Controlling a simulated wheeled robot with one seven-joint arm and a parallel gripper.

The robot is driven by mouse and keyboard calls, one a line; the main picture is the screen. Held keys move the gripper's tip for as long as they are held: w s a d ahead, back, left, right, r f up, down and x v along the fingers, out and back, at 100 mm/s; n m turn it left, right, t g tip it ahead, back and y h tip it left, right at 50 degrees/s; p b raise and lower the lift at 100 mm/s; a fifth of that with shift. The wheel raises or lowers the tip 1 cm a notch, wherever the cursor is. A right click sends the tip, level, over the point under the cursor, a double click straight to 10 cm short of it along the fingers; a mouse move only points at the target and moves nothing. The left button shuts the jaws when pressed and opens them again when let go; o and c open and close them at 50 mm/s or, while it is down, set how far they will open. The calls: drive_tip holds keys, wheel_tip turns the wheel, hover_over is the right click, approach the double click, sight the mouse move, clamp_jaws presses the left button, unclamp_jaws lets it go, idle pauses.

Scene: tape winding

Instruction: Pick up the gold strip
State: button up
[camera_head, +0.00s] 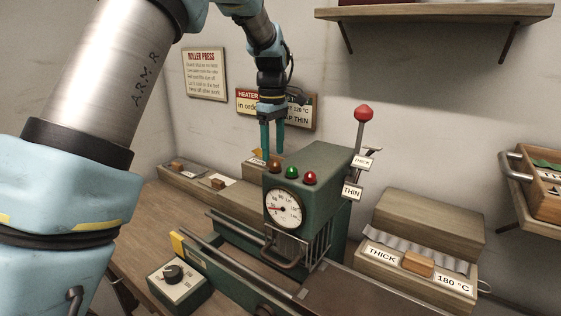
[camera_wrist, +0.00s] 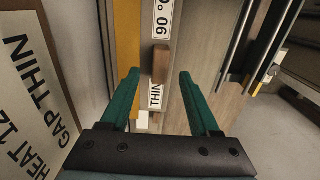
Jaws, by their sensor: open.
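The gold strip (camera_wrist: 128,40) shows in the wrist view as a flat yellow band beside the labels "90 °C" and "THIN". Part of it runs behind the left finger. In the head view only a small gold piece (camera_head: 258,154) shows by my gripper's fingertips, with the rest hidden behind the press. My gripper (camera_head: 272,150) points down behind the press, open and empty. In the wrist view my gripper (camera_wrist: 158,75) has its left finger near the gold strip and a wooden block (camera_wrist: 161,64) between its fingertips; contact cannot be told.
The green press (camera_head: 317,168) with gauge and lamps stands in front of my gripper. Its red-knobbed lever (camera_head: 363,114) rises at right. A wooden holder (camera_head: 425,252) labelled "THICK" and "180 °C" carries a silver wavy strip (camera_head: 400,246). A control box (camera_head: 176,284) sits at front left.

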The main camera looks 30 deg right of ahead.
drive_tip(key=shift+f, duration=1.1)
clamp_jaws()
